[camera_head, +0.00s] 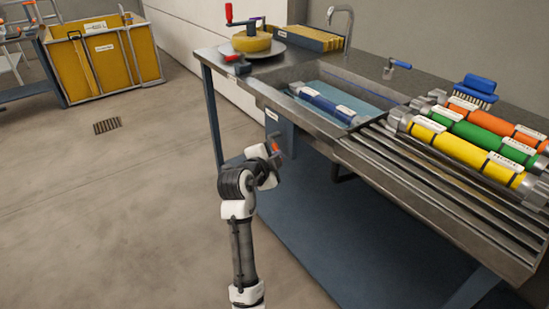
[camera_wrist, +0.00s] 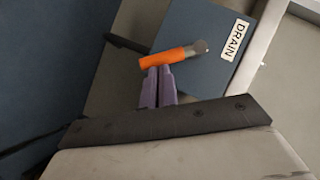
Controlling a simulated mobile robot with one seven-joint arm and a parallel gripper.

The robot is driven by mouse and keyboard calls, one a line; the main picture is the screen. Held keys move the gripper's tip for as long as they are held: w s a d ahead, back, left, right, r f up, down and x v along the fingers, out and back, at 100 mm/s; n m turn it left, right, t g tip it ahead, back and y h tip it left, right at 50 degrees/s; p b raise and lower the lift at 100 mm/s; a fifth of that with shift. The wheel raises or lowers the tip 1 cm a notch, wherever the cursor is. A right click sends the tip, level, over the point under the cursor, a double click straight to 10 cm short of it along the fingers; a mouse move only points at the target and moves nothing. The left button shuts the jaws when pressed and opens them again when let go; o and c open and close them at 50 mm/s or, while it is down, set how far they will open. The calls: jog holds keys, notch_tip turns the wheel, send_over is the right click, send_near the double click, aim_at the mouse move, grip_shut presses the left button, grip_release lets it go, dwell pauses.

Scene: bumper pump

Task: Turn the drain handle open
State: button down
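The drain handle (camera_wrist: 172,57) is an orange grip on a grey stem, lying nearly level and slightly tilted up to the right in the wrist view. Its stem end lies over a blue panel (camera_wrist: 207,52) with a white DRAIN label (camera_wrist: 235,40). My gripper (camera_wrist: 158,70) has two purple fingers side by side, shut with no clear gap. Their tips are right at the orange grip's lower edge; whether they touch it I cannot tell. In the head view, the orange handle (camera_head: 276,149) shows small beside my wrist, below the sink, and my fingers are mostly hidden.
The sink (camera_head: 330,98) holds a blue cylinder (camera_head: 325,103) in water. Yellow, green and orange cylinders (camera_head: 465,150) lie on the rack at right. A table leg (camera_head: 213,115) stands left of my arm, and a blue lower shelf (camera_head: 330,235) lies beneath.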

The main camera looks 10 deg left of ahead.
jog(key=f+m+b, duration=0.1)
jog(key=b, duration=0.2)
jog(key=w+a+f+m+t+b, duration=0.1)
jog(key=b, duration=0.2)
jog(key=f+t+b, duration=0.1)
jog(key=b, duration=0.2)
jog(key=shift+w+a+m+b, duration=0.2)
jog(key=shift+a+m+b, duration=0.1)
jog(key=shift+m, duration=0.1)
jog(key=shift+w+a+y, duration=0.1)
jog(key=shift+w+y, duration=0.05)
jog(key=shift+y, duration=0.15)
